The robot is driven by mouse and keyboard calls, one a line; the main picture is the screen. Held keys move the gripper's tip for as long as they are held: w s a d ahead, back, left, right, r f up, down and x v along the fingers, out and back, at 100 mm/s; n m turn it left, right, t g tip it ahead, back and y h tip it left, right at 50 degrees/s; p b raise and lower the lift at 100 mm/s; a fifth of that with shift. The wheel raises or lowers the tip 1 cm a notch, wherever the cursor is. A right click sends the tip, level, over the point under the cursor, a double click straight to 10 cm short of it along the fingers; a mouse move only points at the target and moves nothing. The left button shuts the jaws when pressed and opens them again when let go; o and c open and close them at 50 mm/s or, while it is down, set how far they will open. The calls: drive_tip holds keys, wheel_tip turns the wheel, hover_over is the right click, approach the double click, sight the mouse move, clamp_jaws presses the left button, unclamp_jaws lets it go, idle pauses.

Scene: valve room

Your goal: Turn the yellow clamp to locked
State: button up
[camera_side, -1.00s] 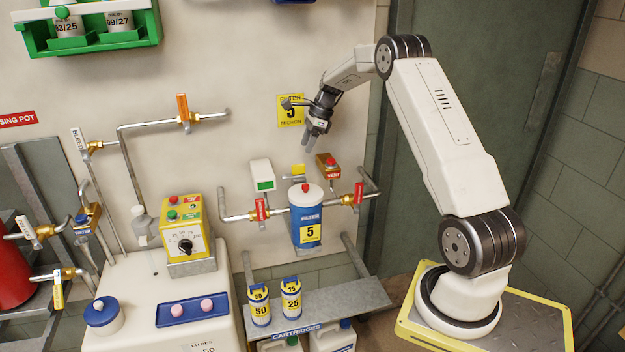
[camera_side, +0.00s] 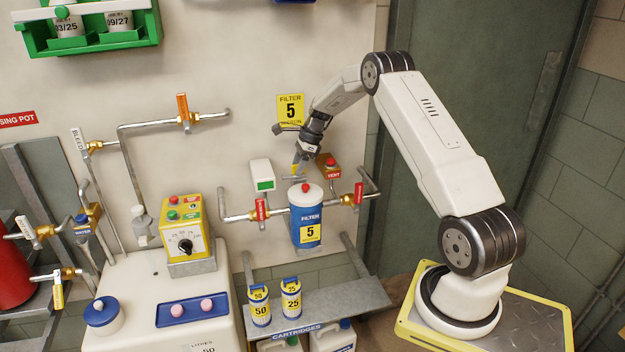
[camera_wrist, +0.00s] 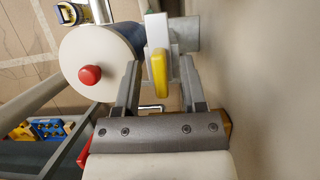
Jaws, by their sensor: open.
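The yellow clamp (camera_wrist: 159,72) shows in the wrist view as a rounded yellow lever beside the filter housing. My gripper (camera_wrist: 158,82) is open, with one finger on each side of the clamp lever; I cannot tell whether either finger touches it. In the side view my gripper (camera_side: 299,168) points down just above the blue filter housing (camera_side: 306,222), and only a little yellow shows between the fingers. The housing has a white lid (camera_wrist: 98,65) with a red knob (camera_wrist: 89,75).
A red vent button box (camera_side: 328,166) is close to the right of my gripper. A white box with a green display (camera_side: 262,174) is to its left. Red-handled valves (camera_side: 260,209) sit on the pipe beside the housing. A cartridge shelf (camera_side: 335,303) lies below.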

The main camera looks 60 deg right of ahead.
drive_tip(key=shift+f, duration=0.1)
clamp_jaws()
drive_tip(key=shift+n, duration=0.4)
drive_tip(key=n+g+y, duration=0.1)
drive_tip(key=n, duration=0.3)
drive_tip(key=shift+g, duration=0.3)
drive_tip(key=shift+n+g, duration=0.8)
drive_tip(key=shift+n, duration=1.3)
unclamp_jaws()
